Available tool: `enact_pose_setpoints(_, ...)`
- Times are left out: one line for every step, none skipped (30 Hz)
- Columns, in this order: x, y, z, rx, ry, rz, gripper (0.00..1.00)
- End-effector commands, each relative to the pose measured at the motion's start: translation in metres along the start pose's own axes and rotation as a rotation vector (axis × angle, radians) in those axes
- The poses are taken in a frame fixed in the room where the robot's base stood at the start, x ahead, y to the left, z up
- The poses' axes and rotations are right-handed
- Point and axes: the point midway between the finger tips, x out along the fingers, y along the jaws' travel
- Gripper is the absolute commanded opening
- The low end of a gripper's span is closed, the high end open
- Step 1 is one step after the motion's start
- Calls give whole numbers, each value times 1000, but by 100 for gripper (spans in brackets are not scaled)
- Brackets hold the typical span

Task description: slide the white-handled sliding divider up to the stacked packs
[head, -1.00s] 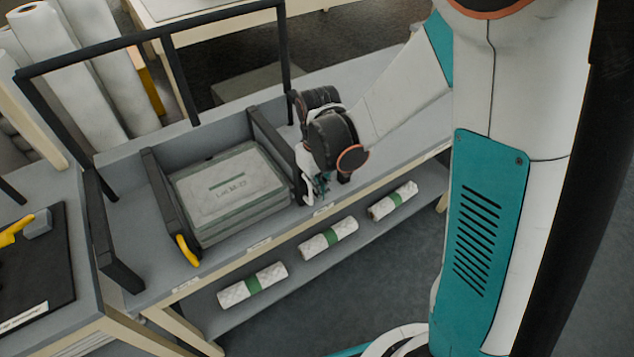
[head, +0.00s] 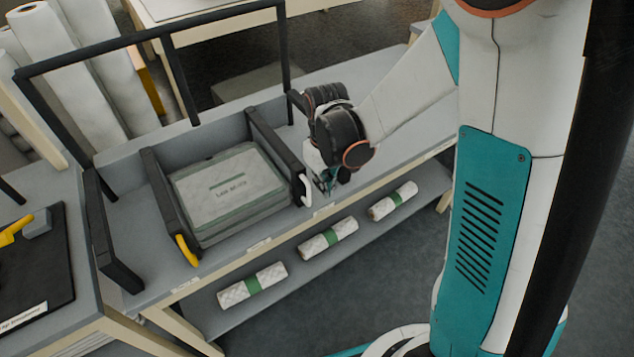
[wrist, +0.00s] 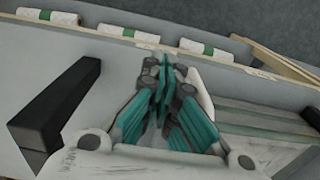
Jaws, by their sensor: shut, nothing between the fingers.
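The stacked packs (head: 228,185), pale with green edges, lie flat on the grey bench. Their edges also show at the right of the wrist view (wrist: 262,122). The white-handled sliding divider (head: 272,141) is a dark upright panel along their right side, with its white handle (head: 302,190) at the front end. It stands close to the packs; I cannot tell if they touch. My gripper (head: 328,190) is just right of the handle, pointing down, apart from it by a small gap. In the wrist view its teal fingers (wrist: 165,72) are together and empty.
A yellow-handled divider (head: 165,200) stands left of the packs. A black bar (wrist: 55,110) lies on the other side of my gripper from the packs. Several wrapped rolls (head: 328,238) lie on the lower shelf. A black frame (head: 160,38) rises behind the bench.

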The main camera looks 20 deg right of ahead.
Motion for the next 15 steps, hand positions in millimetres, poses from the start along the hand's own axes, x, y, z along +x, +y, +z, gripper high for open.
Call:
enact_pose_setpoints(0,1,0,0,0,0,0)
enact_pose_setpoints(0,1,0,0,0,0,0)
enact_pose_setpoints(-1,1,0,0,0,0,0)
enact_pose_setpoints(-2,1,0,0,0,0,0)
enact_pose_setpoints(-4,1,0,0,0,0,0)
enact_pose_setpoints(-6,1,0,0,0,0,0)
enact_pose_setpoints(-9,1,0,0,0,0,0)
enact_pose_setpoints(-12,1,0,0,0,0,0)
enact_pose_setpoints(-15,1,0,0,0,0,0)
enact_pose_setpoints(-18,1,0,0,0,0,0)
enact_pose_setpoints(-21,1,0,0,0,0,0)
enact_pose_setpoints(-25,1,0,0,0,0,0)
enact_pose_setpoints(-28,1,0,0,0,0,0)
enact_pose_setpoints(-30,1,0,0,0,0,0)
enact_pose_setpoints(-34,1,0,0,0,0,0)
